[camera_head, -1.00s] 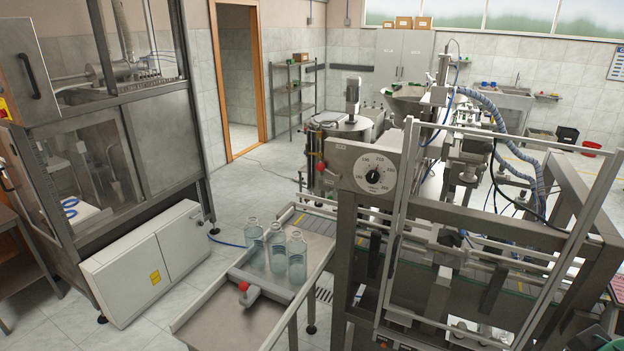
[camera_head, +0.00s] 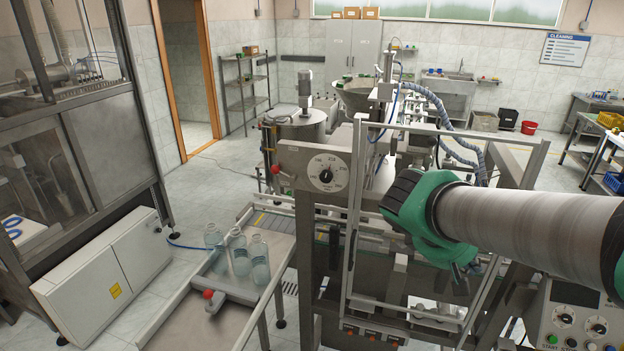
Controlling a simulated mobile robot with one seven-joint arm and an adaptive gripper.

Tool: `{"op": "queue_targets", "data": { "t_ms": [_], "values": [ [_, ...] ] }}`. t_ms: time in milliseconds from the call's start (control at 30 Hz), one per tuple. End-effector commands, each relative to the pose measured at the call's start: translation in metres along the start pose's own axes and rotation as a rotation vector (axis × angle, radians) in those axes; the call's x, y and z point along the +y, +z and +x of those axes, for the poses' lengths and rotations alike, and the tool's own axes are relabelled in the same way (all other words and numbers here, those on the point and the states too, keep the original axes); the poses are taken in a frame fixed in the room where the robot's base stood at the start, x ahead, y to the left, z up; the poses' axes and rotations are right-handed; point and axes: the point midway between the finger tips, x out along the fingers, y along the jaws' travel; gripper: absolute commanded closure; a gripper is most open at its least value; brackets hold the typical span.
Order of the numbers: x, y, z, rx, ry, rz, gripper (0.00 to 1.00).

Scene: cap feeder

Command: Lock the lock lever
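No part is clearly marked as the lock lever. A small red knob (camera_head: 276,170) sticks out at the left of the dial plate on the machine. Another red knob (camera_head: 208,294) sits on a grey bar across the bottle tray (camera_head: 185,325). I cannot tell which of them, if either, belongs to the lock lever. My arm (camera_head: 520,222) reaches in from the right, and its green and black joint (camera_head: 425,212) is in front of the machine frame. My gripper is not visible; its fingers cannot be made out past this joint.
Several clear bottles (camera_head: 238,254) stand on the tray. The dial plate (camera_head: 322,176) is on the machine's near-left corner. A metal guard frame (camera_head: 352,232) rises beside my arm. A control panel (camera_head: 580,320) is at lower right. Floor is open left of the tray.

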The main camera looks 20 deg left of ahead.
Motion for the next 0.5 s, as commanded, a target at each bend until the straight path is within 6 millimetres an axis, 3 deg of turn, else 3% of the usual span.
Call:
{"op": "queue_targets", "data": {
  "t_ms": [267,500],
  "values": [
    [0.016,-0.082,-0.013,-0.008,0.16,-0.207,1.0],
    [0.017,-0.158,-0.031,0.0,0.312,-0.374,1.0]
  ]
}}
